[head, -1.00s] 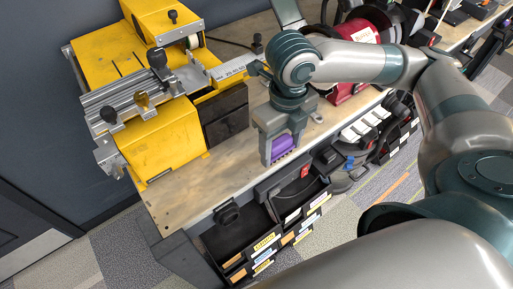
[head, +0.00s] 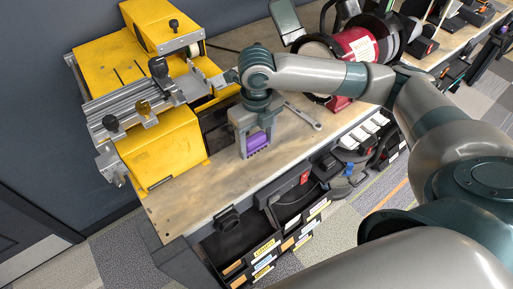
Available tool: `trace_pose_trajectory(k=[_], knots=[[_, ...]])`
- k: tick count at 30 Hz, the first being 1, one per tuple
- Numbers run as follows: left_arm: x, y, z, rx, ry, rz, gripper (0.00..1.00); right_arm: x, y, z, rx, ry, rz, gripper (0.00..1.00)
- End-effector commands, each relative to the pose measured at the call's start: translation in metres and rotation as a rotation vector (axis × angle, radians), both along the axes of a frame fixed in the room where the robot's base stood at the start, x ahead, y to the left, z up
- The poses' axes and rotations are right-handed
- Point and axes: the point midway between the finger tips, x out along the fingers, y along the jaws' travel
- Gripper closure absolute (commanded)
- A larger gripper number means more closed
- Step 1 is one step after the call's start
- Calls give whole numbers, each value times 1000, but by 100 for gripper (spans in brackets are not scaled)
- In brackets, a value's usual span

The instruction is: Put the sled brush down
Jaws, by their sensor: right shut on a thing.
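The sled brush (head: 257,141) shows as a small purple piece between the fingers of my right gripper (head: 256,149). The gripper points down and is shut on it. It is over the wooden bench top (head: 215,180), just right of the yellow machine's front block. Most of the brush is hidden by the fingers. I cannot tell whether its underside touches the bench. My left gripper is not in view.
The yellow machine (head: 160,150) with its metal slide fills the bench's left end. A wrench (head: 303,116) lies right of my gripper, and a red grinder (head: 355,48) stands behind. Open drawers (head: 245,240) jut out below the front edge. The front-left bench top is bare.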

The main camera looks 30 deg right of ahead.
Motion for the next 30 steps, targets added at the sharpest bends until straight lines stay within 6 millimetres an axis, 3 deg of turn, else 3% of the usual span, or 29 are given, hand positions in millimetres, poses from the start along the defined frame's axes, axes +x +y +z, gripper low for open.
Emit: trace_pose_trajectory(k=[7,18,30], knots=[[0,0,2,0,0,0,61,-1,0,-3,0,1,-1,57],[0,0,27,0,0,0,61,-1,0,-31,0,1,-1,57],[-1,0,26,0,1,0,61,-1,0,-37,-1,0,0,57]])
